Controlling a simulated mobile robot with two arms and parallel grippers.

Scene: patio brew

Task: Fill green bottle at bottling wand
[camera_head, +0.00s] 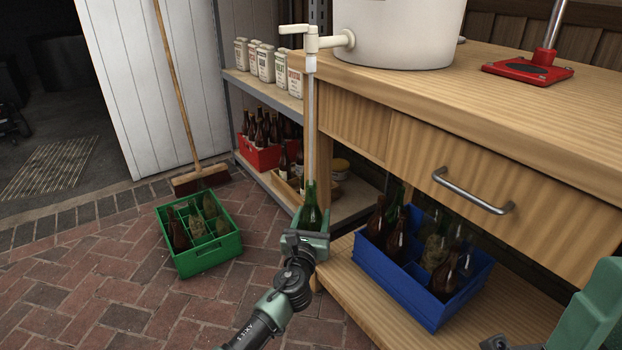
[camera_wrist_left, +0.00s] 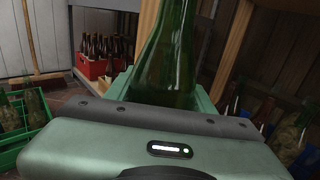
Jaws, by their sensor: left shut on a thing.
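The green bottle (camera_head: 311,214) is upright in my left gripper (camera_head: 306,240), in front of the workbench's left corner. The left gripper is shut around its body. The left wrist view shows the green glass (camera_wrist_left: 172,60) close up, with its top out of frame. The clear bottling wand (camera_head: 310,120) hangs straight down from the white tap (camera_head: 312,42). Its lower end lines up with the bottle neck; I cannot tell how deep it reaches inside, nor the liquid level. A green part of my right arm shows at the lower right; its fingers cannot be made out.
A green crate (camera_head: 207,262) with bottles stands on the brick floor. A blue crate (camera_head: 408,290) with bottles sits on the bench's lower shelf. A red crate (camera_head: 258,158) stands behind. A white bucket (camera_head: 395,35) and red-based stand (camera_head: 528,72) are on the benchtop.

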